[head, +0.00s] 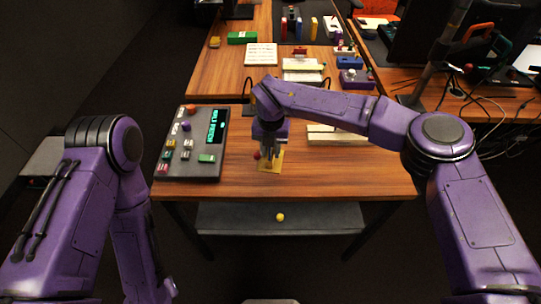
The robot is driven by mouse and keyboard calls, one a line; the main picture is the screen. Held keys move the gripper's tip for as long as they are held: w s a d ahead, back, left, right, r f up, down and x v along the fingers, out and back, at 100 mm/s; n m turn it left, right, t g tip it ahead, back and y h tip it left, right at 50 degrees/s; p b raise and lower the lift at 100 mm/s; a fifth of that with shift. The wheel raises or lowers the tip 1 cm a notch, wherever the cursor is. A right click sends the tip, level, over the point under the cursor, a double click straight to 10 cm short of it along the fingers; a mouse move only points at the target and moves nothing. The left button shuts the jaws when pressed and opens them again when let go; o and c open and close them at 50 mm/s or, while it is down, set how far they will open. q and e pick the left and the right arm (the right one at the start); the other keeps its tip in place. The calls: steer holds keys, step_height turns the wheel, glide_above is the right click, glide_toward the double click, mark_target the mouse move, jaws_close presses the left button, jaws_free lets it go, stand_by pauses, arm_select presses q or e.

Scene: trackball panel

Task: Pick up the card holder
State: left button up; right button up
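My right gripper (265,153) points down over the near part of the wooden table, close above a small flat yellow-tan piece (275,166). This piece may be the card holder, but I cannot tell for sure. The gripper hides part of it, and I cannot make out whether the fingers are open or touch it. A small red ball shape (256,155) shows at the gripper's left side.
A dark control panel (205,165) with buttons, a purple ball and a green display stands left of the gripper. A yellow ball (280,217) is on the grey shelf (330,217) below. The table's front right is clear.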

steer(key=shift+f, duration=0.15)
jaws_close()
steer(key=shift+r, duration=0.7)
steer(key=s+r+b, duration=0.3)
steer(key=s+r, duration=0.8)
steer(key=s, duration=0.3)
steer(key=shift+r+b, duration=0.3)
steer(key=shift+b, duration=0.05)
